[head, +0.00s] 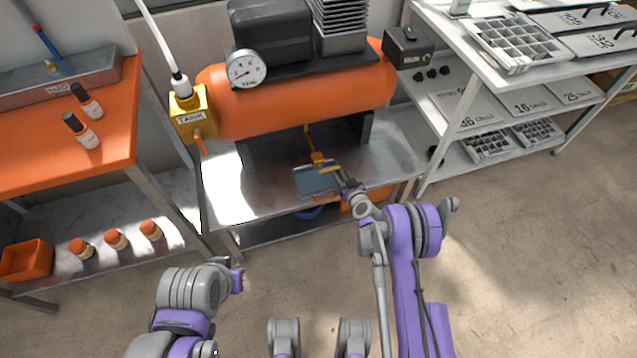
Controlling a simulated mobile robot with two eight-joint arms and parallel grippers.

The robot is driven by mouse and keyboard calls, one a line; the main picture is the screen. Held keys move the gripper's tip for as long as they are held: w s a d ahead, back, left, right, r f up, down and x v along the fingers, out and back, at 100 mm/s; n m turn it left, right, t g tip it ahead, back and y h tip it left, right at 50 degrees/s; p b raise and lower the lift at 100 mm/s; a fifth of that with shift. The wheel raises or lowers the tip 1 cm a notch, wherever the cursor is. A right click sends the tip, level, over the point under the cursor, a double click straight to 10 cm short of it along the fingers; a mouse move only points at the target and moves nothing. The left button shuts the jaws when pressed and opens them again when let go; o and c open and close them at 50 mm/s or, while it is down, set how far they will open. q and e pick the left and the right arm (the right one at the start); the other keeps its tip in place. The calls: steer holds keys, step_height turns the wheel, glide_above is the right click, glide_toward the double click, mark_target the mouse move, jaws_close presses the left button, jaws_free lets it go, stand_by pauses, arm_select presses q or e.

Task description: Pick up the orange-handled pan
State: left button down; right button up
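The pan (315,181) is a shallow blue-grey tray shape lying on the metal shelf under the orange tank.
An orange bench (60,150) is at left, a white rack (470,85) at right. The floor in front is open.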

steer(key=shift+x, duration=1.05)
jaws_close()
stand_by(0.6)
